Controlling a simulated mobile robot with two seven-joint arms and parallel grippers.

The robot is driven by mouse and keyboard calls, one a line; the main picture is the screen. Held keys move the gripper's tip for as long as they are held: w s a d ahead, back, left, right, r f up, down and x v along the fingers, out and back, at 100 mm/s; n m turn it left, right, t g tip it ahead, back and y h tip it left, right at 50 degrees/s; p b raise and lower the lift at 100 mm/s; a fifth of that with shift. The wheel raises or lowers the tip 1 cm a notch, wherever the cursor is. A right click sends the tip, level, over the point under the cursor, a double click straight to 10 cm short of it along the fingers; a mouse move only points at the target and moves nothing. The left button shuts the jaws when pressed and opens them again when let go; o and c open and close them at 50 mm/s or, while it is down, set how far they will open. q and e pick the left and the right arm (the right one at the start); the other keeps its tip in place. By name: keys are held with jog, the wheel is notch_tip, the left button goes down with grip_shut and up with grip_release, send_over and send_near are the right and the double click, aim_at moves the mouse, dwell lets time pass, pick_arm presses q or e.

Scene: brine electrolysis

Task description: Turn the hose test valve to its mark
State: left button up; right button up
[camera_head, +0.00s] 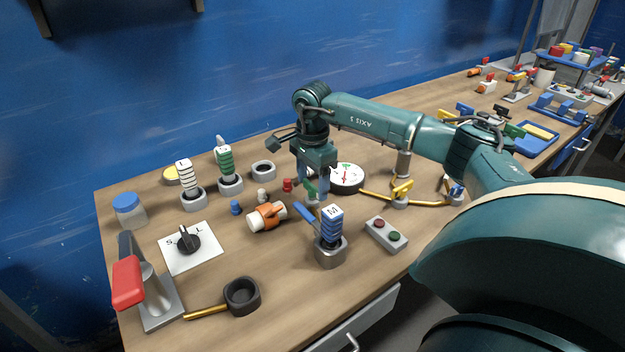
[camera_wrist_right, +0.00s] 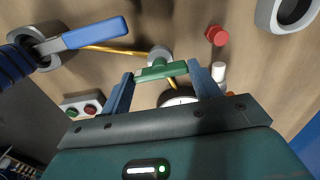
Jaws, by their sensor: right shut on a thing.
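My right gripper (camera_head: 312,190) reaches down over the middle of the table. Its two blue-grey fingers are shut on a green handle (camera_wrist_right: 160,73), which spans the gap between them in the wrist view. The handle sits by a pale round valve body (camera_wrist_right: 160,53). In the head view the green handle (camera_head: 309,186) shows only partly between the fingers. A round white gauge (camera_head: 347,175) with a dark rim stands just right of the gripper. It is partly hidden behind the gripper in the wrist view (camera_wrist_right: 178,98). I cannot make out a mark by the handle.
A blue lever (camera_head: 304,213) and a striped block marked M (camera_head: 332,222) stand close in front of the gripper. A red peg (camera_head: 287,185) and an orange-white fitting (camera_head: 267,217) lie to its left. A yellow hose (camera_head: 375,196) and a two-button box (camera_head: 386,235) are at right.

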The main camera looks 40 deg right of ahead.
aim_at(312, 185)
jog(key=shift+r, duration=0.1)
jog(key=o, duration=1)
jog(key=shift+r+b, duration=0.3)
jog(key=shift+r, duration=6.25)
jog(key=shift+r, duration=0.1)
